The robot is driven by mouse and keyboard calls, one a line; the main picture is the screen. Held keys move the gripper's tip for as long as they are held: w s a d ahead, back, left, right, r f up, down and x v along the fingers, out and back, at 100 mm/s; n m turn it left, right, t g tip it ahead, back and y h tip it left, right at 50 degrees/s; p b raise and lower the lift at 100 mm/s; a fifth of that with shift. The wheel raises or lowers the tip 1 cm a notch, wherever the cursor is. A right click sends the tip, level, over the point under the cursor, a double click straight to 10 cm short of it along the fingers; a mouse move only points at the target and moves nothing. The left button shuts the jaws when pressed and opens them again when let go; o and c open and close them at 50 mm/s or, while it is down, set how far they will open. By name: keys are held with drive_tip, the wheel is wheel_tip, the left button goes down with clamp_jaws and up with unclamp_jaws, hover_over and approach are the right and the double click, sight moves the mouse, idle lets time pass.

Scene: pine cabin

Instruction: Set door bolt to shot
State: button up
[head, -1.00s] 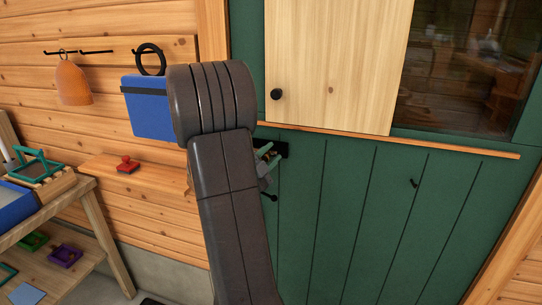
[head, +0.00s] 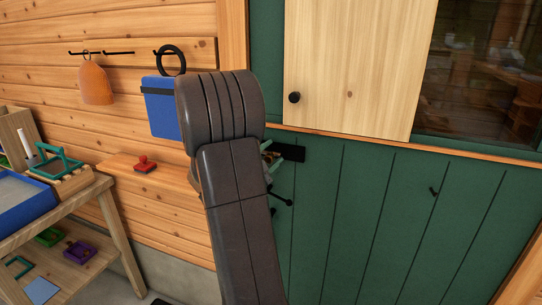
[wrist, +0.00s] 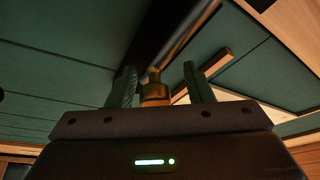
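The door bolt's black plate (head: 290,152) is on the green door, just right of my arm in the head view. My arm hides the rest of the bolt there. My gripper (head: 270,156) is at the left end of the visible plate, mostly hidden behind my arm. In the wrist view, my gripper (wrist: 159,88) has its two fingers apart, with a brass knob (wrist: 155,92) between them. A gap shows between the knob and the right finger; contact at the left finger is unclear. A metal rod (wrist: 188,38) runs up and right beyond the knob.
A black handle (head: 281,199) is on the door below the plate. A pale wooden panel (head: 350,70) with a black knob is above. A small shelf (head: 170,178) with a red stamp is left of my arm; a workbench (head: 85,205) stands farther left.

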drive_tip(key=shift+s+a+f, duration=0.1)
drive_tip(key=shift+s+f, duration=0.05)
drive_tip(key=shift+s, duration=0.05)
drive_tip(key=b+v, duration=0.3)
drive_tip(key=v, duration=1)
drive_tip(key=p+x, duration=0.3)
drive_tip(key=x, duration=1)
drive_tip(key=shift+w+d, duration=0.25)
drive_tip(key=shift+s+d, duration=0.1)
